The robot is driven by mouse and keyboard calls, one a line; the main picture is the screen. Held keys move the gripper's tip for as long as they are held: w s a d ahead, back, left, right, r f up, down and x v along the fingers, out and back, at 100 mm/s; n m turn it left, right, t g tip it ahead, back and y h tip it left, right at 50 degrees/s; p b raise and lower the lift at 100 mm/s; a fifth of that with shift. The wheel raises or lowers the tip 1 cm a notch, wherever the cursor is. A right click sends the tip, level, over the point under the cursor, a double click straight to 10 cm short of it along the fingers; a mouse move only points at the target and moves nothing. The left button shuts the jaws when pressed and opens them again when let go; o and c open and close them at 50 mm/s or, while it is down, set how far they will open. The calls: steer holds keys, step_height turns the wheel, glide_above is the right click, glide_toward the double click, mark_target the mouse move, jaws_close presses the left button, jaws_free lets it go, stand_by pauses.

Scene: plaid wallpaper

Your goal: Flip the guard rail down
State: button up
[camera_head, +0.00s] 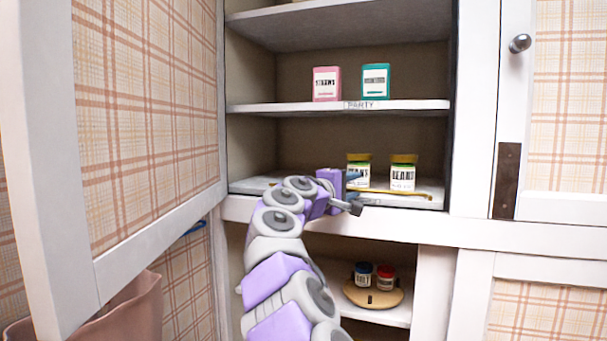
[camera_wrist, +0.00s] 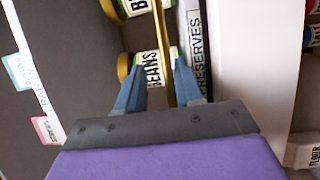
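The guard rail is a thin gold bar (camera_head: 415,193) along the front of the middle shelf, in front of two jars. In the wrist view the rail (camera_wrist: 162,30) runs down between my fingertips. My gripper (camera_head: 350,188) is at the left part of this shelf, near the rail. In the wrist view my gripper (camera_wrist: 157,82) has its two blue fingers apart, one on each side of the rail, with gaps showing. I cannot tell whether either finger touches it. My arm hides the rail's left end in the head view.
White jars with gold lids (camera_head: 403,173) stand behind the rail; one reads BEANS (camera_wrist: 152,68). The shelf edge is labelled PRESERVES (camera_wrist: 198,55). An open cabinet door (camera_head: 150,120) stands left. Below, small jars sit on a round wooden board (camera_head: 373,297). Boxes (camera_head: 326,84) stand above.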

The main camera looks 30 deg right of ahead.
steer(key=shift+w+d+r+n+y+p, duration=0.2)
steer(key=shift+r+n+y+p, duration=0.4)
steer(key=shift+p, duration=0.8)
steer(key=shift+s+a+f, duration=0.15)
steer(key=shift+a+f, duration=0.1)
steer(key=shift+a, duration=0.1)
steer(key=p+v, duration=0.1)
steer(key=v, duration=1.6)
steer(key=shift+r+m+p, duration=0.25)
steer(key=shift+m+p, duration=0.05)
steer(key=shift+p, duration=0.1)
